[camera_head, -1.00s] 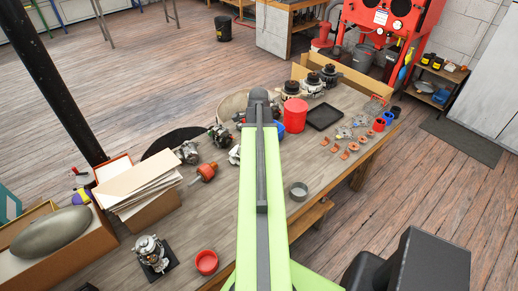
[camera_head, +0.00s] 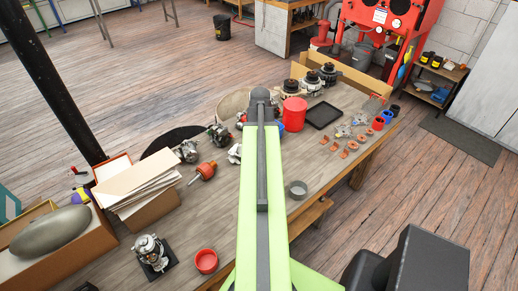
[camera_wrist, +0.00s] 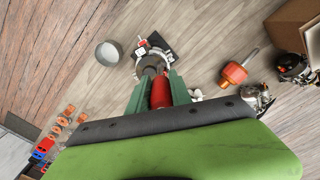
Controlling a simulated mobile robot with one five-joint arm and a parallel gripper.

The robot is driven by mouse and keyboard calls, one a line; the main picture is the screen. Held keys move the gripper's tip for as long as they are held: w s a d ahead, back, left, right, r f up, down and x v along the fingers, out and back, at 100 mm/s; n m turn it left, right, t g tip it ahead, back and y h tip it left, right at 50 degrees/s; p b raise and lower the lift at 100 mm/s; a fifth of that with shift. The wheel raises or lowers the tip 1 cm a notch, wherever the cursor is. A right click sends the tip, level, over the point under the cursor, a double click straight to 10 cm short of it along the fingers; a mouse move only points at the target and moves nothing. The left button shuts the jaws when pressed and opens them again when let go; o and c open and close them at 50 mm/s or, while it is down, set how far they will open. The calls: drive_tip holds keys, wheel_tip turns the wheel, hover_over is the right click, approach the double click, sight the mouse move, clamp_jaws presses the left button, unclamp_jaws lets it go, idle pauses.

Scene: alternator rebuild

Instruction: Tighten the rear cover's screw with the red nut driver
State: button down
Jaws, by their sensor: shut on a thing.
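My gripper (camera_wrist: 156,92) is shut on the red nut driver (camera_wrist: 160,92), whose red handle lies between the green fingers in the wrist view. The alternator (camera_wrist: 143,51) stands on a black plate (camera_wrist: 159,41) just beyond the fingertips. A dark round part (camera_wrist: 152,65) lies in line with the driver; I cannot tell whether the driver touches it. The rear cover's screw is not distinguishable. My green arm hides the gripper and driver there.
A red bowl (camera_head: 206,261) is beside the alternator. A box of cardboard (camera_head: 135,188) stands at left. Table between bowl and rotor is partly hidden by my arm.

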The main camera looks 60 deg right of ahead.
drive_tip(key=n, duration=0.4)
drive_tip(key=shift+s+d, duration=0.1)
drive_tip(key=n, duration=0.4)
drive_tip(key=shift+d, duration=0.1)
drive_tip(key=n, duration=0.4)
drive_tip(key=shift+d, duration=0.15)
drive_tip(key=n, duration=0.4)
drive_tip(key=shift+d, duration=0.1)
drive_tip(key=shift+f, duration=0.25)
drive_tip(key=shift+f+b, duration=0.35)
drive_tip(key=shift+b, duration=0.25)
